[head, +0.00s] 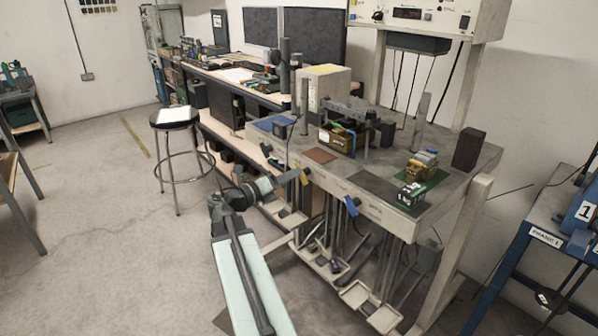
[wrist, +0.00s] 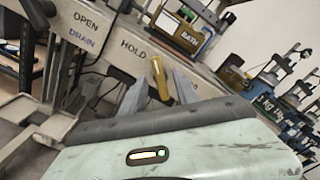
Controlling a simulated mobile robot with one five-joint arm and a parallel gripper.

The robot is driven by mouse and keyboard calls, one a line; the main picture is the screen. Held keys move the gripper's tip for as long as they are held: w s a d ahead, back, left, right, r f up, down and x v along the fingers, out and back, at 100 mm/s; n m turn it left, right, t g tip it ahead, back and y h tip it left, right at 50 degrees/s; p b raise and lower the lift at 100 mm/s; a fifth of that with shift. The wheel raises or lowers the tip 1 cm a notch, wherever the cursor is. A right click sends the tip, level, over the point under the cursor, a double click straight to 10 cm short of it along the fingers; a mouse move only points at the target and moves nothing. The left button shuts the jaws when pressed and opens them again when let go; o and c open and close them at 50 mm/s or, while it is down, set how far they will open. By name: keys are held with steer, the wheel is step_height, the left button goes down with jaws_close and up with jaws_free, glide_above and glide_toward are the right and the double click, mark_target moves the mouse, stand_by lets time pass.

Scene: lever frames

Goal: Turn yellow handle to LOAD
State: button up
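The yellow handle (wrist: 160,78) shows in the wrist view below the word HOLD on the pale front rail (wrist: 128,45). It tilts slightly, its upper end leaning left. My gripper (wrist: 160,92) is open, with one grey finger on each side of the handle. A gap shows on both sides; I cannot tell whether the handle lies fully between the fingertips or just beyond them. In the head view the yellow handle (head: 305,177) hangs at the bench's front edge, just right of my gripper (head: 292,177). The word LOAD is not legible in either view.
A blue handle (head: 351,206) hangs farther right on the same rail. OPEN and DRAIN labels are left of HOLD in the wrist view. White trays (head: 370,305) and rods are under the bench. A stool (head: 174,118) stands left; a blue stand (head: 560,235) is right.

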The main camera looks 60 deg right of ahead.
steer(key=shift+x, duration=1.9)
